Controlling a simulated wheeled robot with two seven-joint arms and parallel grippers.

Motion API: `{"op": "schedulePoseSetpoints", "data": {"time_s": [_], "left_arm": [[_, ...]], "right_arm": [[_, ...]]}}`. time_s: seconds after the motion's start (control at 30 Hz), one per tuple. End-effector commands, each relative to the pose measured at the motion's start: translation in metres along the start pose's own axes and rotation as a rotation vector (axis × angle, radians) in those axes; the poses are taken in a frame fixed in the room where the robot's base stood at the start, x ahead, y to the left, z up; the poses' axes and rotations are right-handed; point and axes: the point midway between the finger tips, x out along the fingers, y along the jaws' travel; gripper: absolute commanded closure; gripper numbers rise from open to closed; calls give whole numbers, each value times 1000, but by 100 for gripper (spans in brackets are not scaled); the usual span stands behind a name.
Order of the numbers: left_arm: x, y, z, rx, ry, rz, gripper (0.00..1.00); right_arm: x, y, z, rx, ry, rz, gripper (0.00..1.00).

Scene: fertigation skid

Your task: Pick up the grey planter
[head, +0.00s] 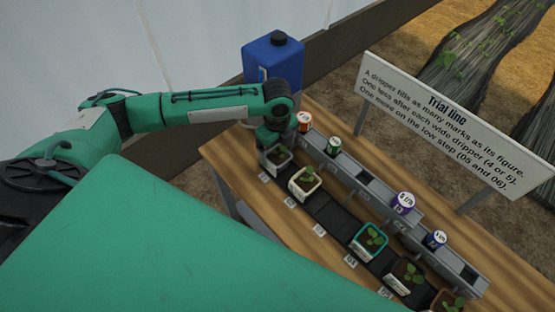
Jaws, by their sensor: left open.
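The grey planter (273,164) holds a small green seedling and stands at the far left end of the row on the black strip in the head view. My left gripper (275,147) is open, pointing down right at this planter, and hides part of its back and left side. I cannot tell whether the fingers are around its rim or just above it. My right gripper is not in view.
A cream planter (304,193) stands close to the right, then a teal planter (366,252) and darker ones. Behind runs a grey rail (370,187) with several coloured drippers. A blue canister (273,62) and a sign (440,125) stand behind. The wooden table's (240,172) front-left is clear.

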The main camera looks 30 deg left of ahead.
Motion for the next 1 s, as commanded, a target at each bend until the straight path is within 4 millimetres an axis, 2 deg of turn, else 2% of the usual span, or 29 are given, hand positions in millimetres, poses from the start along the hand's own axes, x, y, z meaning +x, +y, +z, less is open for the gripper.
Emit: {"op": "schedulePoseSetpoints", "data": {"time_s": [0.23, 0.5, 0.8, 0.87, 1.0], "left_arm": [[18, 1, -1, 1, 1, 1, 11], [56, 2, -3, 0, 0, 0, 11], [62, 2, -3, 1, -1, -3, 11], [62, 2, -3, 1, -1, -3, 21], [62, 2, -3, 1, -1, -2, 48]], "right_arm": [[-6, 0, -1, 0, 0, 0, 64], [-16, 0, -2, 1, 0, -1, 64], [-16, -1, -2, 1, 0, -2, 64], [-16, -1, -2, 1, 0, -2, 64], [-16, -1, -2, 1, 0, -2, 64]]}}
